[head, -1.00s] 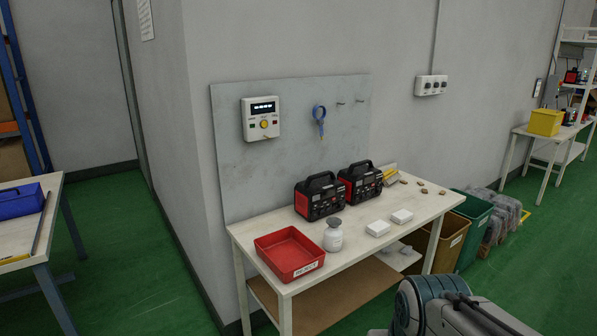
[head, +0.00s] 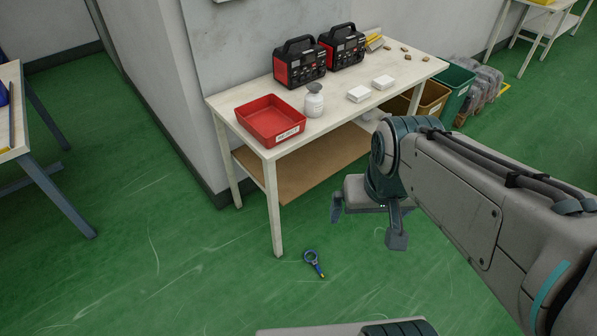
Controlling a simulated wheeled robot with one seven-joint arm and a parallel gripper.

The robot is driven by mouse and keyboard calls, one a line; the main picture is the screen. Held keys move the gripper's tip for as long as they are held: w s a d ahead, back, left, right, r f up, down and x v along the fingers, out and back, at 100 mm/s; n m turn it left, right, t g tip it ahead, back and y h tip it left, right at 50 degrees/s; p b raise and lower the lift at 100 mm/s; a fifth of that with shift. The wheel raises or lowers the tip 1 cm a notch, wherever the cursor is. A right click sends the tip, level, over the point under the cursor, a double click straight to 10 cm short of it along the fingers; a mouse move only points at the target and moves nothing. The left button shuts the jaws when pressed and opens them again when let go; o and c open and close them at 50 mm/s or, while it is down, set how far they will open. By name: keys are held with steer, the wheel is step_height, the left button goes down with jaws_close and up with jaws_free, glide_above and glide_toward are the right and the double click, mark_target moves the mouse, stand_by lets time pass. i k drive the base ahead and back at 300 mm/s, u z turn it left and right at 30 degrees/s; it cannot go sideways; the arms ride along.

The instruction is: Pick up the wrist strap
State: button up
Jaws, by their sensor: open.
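A wrist strap (head: 314,263), a small blue loop with a yellow end, lies on the green floor just in front of the table's near leg. My gripper (head: 366,222) is open and empty, its two fingers spread and pointing down. In the picture it is up and to the right of the strap, apart from it. Its height above the floor is hard to judge.
The white table (head: 330,128) stands behind the strap, with a red tray (head: 270,120), a white bottle (head: 314,101) and two red-black power units (head: 300,62) on it. A brown lower shelf (head: 300,165) sits underneath. The floor left of the strap is clear.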

mark_target(315, 262)
steer(key=z, duration=1.15)
steer(key=i, duration=1.85)
steer(key=u, duration=2.9)
